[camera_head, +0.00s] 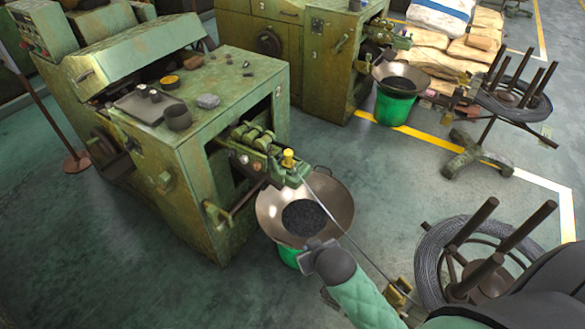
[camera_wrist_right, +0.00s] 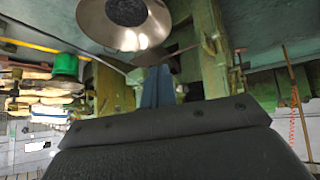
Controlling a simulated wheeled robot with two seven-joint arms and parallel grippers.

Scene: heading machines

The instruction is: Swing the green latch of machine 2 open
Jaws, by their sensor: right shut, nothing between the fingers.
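I cannot tell which part is the latch. My right gripper (camera_head: 312,249) reaches in from the lower right, over the near edge of the pan below the feed unit. In the right wrist view its bluish fingers (camera_wrist_right: 157,82) are shut and empty, beside green machine parts (camera_wrist_right: 208,55). My left gripper is not in view.
A wide metal pan (camera_head: 335,196) with dark pieces sits on a green bucket. A wire coil on a spoked stand (camera_head: 440,245) is at lower right, with wire running to the feed unit. Another green machine (camera_head: 300,55) stands behind. Open floor lies at right centre.

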